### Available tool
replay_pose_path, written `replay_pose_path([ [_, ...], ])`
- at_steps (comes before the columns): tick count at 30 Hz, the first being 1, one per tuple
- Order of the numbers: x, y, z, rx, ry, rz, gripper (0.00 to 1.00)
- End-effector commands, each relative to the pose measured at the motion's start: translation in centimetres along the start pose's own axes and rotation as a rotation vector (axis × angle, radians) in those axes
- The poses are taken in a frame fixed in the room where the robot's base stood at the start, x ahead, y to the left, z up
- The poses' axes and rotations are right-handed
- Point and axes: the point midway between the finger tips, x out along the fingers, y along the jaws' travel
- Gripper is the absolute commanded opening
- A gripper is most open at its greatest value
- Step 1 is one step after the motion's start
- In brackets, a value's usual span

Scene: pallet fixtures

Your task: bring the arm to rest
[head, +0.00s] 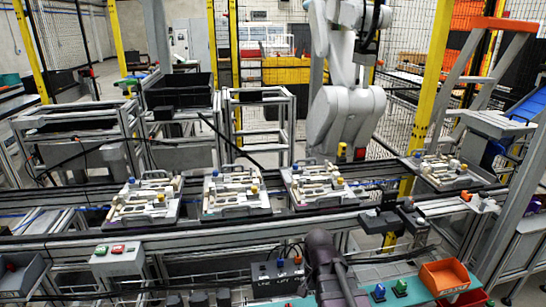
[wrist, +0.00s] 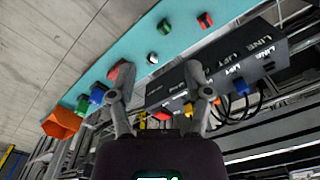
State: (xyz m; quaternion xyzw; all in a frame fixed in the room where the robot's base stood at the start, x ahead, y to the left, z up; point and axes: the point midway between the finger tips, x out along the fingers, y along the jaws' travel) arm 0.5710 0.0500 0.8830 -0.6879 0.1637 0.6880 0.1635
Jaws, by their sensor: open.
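My gripper (wrist: 158,75) shows in the wrist view with its two fingers spread apart and nothing between them. Behind the fingers are a teal shelf (wrist: 178,42) and a black control box (wrist: 215,72) with white lettering. A red piece (wrist: 116,70) shows right beside the left fingertip; I cannot tell whether they touch. In the head view my dark arm (head: 328,268) rises at the bottom centre, just right of the control box (head: 277,281). The gripper itself cannot be made out there.
An orange bin (head: 443,275) stands on the shelf at the lower right, near small blue (head: 379,292) and green (head: 400,288) pieces. Pallets with fixtures (head: 237,191) line the conveyor beyond. A large light-grey robot (head: 343,105) stands behind it.

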Motion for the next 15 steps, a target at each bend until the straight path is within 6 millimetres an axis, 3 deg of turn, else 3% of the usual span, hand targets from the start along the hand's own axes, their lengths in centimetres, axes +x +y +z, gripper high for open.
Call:
replay_pose_path([
  [6,-2.1,3.5,0.5,-0.243,0.000,0.000,0.64],
  [15,-3.1,5.8,0.7,-0.448,0.000,0.000,0.64],
])
